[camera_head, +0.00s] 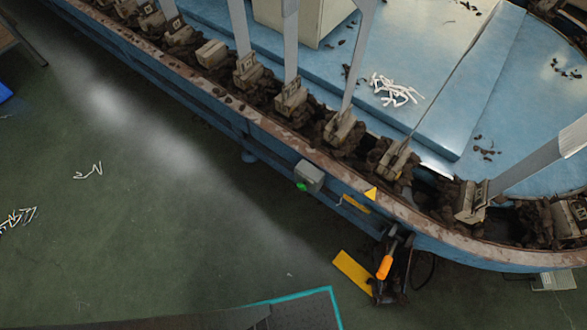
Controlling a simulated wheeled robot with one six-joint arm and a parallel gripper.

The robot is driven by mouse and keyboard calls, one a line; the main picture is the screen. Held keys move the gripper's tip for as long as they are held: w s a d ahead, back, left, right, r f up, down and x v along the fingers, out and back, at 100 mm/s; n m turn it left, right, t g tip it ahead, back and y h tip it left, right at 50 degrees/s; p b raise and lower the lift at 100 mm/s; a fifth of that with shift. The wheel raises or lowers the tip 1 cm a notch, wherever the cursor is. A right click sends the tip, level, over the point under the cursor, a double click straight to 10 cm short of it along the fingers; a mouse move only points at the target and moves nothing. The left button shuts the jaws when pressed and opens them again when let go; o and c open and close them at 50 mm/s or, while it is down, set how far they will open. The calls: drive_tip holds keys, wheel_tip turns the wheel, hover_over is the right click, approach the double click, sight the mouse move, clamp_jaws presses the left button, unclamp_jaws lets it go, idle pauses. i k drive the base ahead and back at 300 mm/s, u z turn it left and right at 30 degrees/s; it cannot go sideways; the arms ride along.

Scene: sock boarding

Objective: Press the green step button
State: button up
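The green step button (302,186) is a small bright green knob on the lower left face of a grey box (310,174). The box is fixed to the outer side of the blue machine, just below its rusty rim. Nothing covers the button in this view. My gripper is not in view, so I cannot see whether it is open or shut.
The blue machine (230,118) curves from top left to lower right, with upright flat boards (290,45) along its edge. An orange-handled tool (385,267) and a yellow plate (353,273) are below right of the button. The green floor (150,200) on the left is mostly clear.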

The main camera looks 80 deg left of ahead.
sight(302, 186)
drive_tip(key=u, duration=0.35)
drive_tip(key=i, duration=0.3)
drive_tip(key=u, duration=1.95)
